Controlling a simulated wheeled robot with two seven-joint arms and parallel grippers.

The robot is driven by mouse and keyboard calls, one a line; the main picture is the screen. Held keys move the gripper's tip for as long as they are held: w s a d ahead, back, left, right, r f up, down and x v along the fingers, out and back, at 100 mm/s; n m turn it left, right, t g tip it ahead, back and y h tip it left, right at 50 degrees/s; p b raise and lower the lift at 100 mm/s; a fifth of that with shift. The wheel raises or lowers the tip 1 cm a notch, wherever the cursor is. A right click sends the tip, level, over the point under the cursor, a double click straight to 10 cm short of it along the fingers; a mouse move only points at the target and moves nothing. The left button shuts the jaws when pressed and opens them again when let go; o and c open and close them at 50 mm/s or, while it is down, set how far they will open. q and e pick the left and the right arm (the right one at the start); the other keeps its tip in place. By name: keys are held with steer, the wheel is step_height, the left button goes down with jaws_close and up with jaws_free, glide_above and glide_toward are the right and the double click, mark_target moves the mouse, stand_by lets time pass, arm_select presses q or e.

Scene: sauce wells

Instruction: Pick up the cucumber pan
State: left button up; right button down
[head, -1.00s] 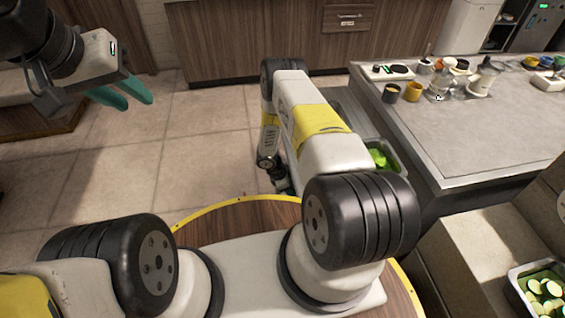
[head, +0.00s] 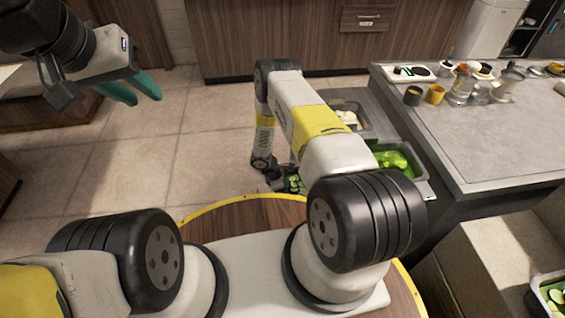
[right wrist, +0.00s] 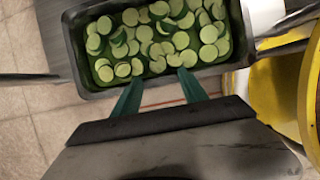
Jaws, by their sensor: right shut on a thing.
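The cucumber pan is a dark rectangular pan (right wrist: 76,50) filled with cut cucumber slices, seen from above in the right wrist view. My right gripper (right wrist: 160,88) is shut on its near wall, with the green fingertips at the rim. In the head view, slices in this pan (head: 295,184) show beside my right gripper (head: 274,180), low past my right arm, which hides part of the pan. My left gripper (head: 146,99) is open and empty at the upper left, over the floor, with its two green fingers apart.
Another cucumber pan (head: 537,290) is at the lower right. The tiled floor at left is clear.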

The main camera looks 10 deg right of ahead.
steer(key=shift+a, duration=0.35)
steer(key=c, duration=0.5)
jaws_free()
steer(key=shift+r, duration=0.1)
steer(key=v, duration=0.7)
steer(key=shift+a+r, duration=0.15)
steer(key=shift+r, duration=0.2)
